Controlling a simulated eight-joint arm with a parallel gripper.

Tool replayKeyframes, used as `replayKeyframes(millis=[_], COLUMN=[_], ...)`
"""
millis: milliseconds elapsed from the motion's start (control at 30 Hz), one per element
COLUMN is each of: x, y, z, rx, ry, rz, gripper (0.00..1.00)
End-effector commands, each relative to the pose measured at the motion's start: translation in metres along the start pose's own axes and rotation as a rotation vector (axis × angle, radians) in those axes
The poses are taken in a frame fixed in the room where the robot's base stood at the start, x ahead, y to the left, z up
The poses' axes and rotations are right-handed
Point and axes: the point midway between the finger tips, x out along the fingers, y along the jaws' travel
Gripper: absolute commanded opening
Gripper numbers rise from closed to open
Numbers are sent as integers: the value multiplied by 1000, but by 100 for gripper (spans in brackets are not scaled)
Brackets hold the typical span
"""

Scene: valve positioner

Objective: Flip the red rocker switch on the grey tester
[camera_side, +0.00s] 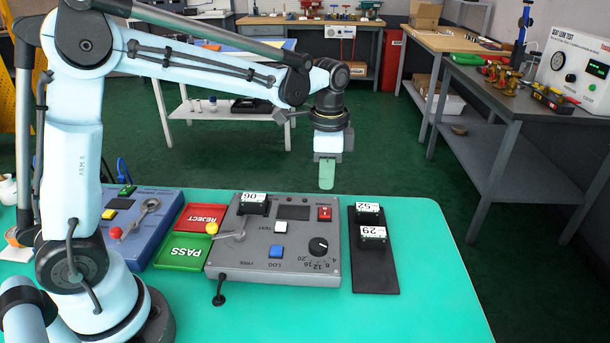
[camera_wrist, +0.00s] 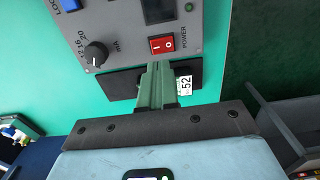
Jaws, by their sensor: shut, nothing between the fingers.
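The grey tester (camera_side: 297,262) lies on the green table. Its red rocker switch (camera_side: 325,213) sits at the tester's upper right corner. In the wrist view the red rocker switch (camera_wrist: 162,44) shows white I and O marks beside the word POWER. My gripper (camera_side: 326,188) points down above the far edge of the table, near the switch side of the tester and apart from it. In the wrist view my gripper (camera_wrist: 157,66) shows green fingers together and empty, their tips just below the switch in the picture.
A black pad (camera_side: 376,278) right of the tester holds black blocks labelled 52 (camera_side: 369,213) and 29 (camera_side: 373,237). Block 06 (camera_side: 252,204) sits on the tester. Red REJECT (camera_side: 200,217) and green PASS (camera_side: 183,251) trays and a blue unit (camera_side: 136,232) lie left. The table's right side is clear.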

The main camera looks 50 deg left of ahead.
Motion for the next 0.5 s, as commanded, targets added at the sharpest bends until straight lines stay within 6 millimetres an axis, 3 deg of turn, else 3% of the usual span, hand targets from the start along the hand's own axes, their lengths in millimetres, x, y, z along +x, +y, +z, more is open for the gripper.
replayKeyframes(millis=[200, 500], x=[-40, -70], y=[0, 0], z=[0, 0], rx=[-1, -2], ry=[0, 0], rz=[-1, -2], gripper=[0, 0])
